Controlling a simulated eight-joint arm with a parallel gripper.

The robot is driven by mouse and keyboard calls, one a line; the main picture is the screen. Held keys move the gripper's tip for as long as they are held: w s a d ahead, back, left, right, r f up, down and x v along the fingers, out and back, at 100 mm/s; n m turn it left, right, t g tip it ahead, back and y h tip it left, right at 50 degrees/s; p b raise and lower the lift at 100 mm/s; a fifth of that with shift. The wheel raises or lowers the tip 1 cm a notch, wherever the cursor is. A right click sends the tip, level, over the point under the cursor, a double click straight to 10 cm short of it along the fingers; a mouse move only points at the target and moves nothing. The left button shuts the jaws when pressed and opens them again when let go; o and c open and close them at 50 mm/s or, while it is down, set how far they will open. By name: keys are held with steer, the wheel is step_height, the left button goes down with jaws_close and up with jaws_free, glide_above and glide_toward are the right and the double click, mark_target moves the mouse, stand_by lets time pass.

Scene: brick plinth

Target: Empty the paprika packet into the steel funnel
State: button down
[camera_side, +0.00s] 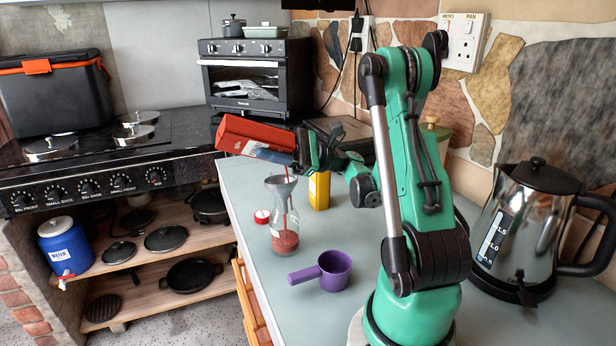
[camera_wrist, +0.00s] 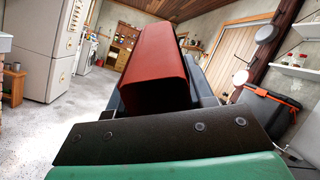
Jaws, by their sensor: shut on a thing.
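The red paprika packet (camera_side: 255,135) is held tilted above the steel funnel (camera_side: 281,185), its right end lower in the side view. A thin red stream falls from near its lower right end into the funnel. The funnel sits in the mouth of a clear glass bottle (camera_side: 291,222) that holds red powder at the bottom. My gripper (camera_side: 305,148) is shut on the packet. The packet also shows in the wrist view (camera_wrist: 160,65), between the dark jaws. The packet's opening is hidden.
A red cap (camera_side: 262,216) lies left of the bottle. A yellow box (camera_side: 319,190) stands behind it. A purple measuring cup (camera_side: 334,272) sits in front, its handle pointing left. A kettle (camera_side: 518,225) stands at the right. The stove (camera_side: 100,165) is beyond the counter's left edge.

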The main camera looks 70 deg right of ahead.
steer(key=shift+s+d+r+t+y, duration=0.15)
steer(key=shift+r+t+y, duration=0.2)
steer(key=shift+r, duration=0.1)
steer(key=shift+s+d+r+t+y, duration=0.1)
steer(key=shift+r+t+y, duration=0.25)
steer(key=shift+r, duration=0.1)
stand_by(2.4)
steer(key=shift+f, duration=0.1)
stand_by(0.4)
steer(key=shift+w+a+f+g+h, duration=0.1)
steer(key=shift+f+g+h, duration=0.15)
steer(key=shift+f+h, duration=0.15)
steer(key=shift+w+a+f+g+h, duration=0.1)
steer(key=shift+f+g+h, duration=0.15)
steer(key=shift+f+h, duration=0.15)
steer(key=shift+w+a+f+g+h, duration=0.1)
steer(key=shift+w+g+h, duration=0.1)
steer(key=shift+g, duration=0.2)
steer(key=shift+w+a+f+g+h, duration=0.1)
steer(key=shift+g+h, duration=0.1)
steer(key=shift+g, duration=0.2)
